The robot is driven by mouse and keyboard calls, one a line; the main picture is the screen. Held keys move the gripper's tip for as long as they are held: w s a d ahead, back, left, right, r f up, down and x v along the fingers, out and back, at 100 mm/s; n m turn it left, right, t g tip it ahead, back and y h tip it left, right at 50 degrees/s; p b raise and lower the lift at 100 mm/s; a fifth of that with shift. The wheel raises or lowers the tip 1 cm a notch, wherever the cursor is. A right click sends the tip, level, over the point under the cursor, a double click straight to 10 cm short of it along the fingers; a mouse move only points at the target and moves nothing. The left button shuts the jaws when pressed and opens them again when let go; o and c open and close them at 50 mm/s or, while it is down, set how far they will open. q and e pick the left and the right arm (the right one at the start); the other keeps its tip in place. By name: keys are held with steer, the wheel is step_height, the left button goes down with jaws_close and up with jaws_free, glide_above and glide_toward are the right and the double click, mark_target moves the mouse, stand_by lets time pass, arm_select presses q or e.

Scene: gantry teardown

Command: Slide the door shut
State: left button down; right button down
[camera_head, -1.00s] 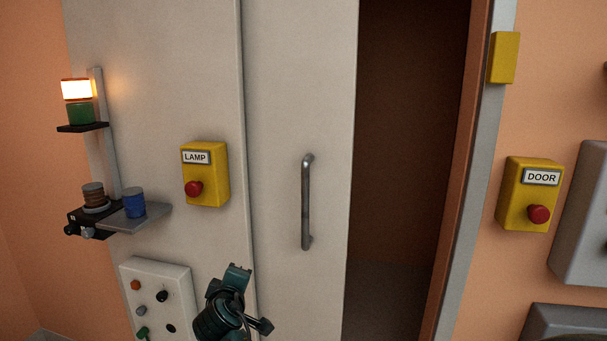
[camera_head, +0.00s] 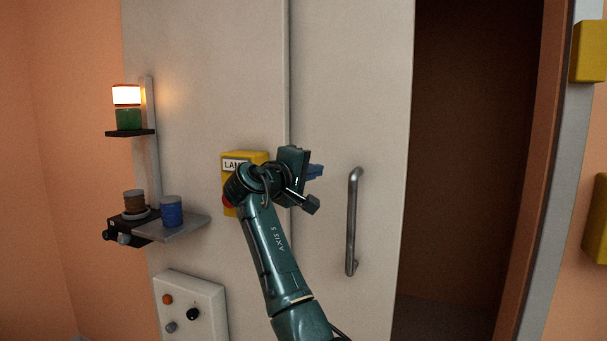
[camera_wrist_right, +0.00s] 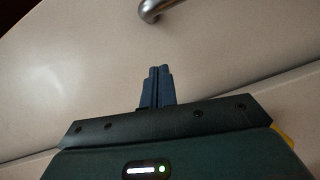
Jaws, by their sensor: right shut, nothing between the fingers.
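The white sliding door (camera_head: 384,100) stands partly open, with a dark opening to its right. Its vertical metal handle (camera_head: 352,222) is near the door's right edge. The handle's end also shows at the top of the right wrist view (camera_wrist_right: 160,10). My right gripper (camera_head: 315,171) is in front of the door, left of the handle and apart from it. In the right wrist view its blue fingers (camera_wrist_right: 157,86) are together and empty, pointing towards the handle. My left gripper is not in view.
The yellow LAMP box (camera_head: 246,158) is partly hidden behind my right arm. A lit signal lamp (camera_head: 127,95) and a small shelf (camera_head: 185,228) are at left. A white control panel (camera_head: 196,303) is below. A yellow box (camera_head: 596,220) is at the right edge.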

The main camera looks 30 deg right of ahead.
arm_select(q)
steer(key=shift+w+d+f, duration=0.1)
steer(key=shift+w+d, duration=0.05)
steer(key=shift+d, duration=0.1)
arm_select(e)
steer(key=d, duration=0.1)
steer(key=s+d, duration=0.1)
steer(key=d, duration=0.1)
steer(key=d+f, duration=0.1)
steer(key=d, duration=0.1)
steer(key=shift+s+d, duration=0.2)
steer(key=shift+s, duration=0.05)
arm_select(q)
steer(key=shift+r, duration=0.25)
arm_select(e)
steer(key=shift+d, duration=0.15)
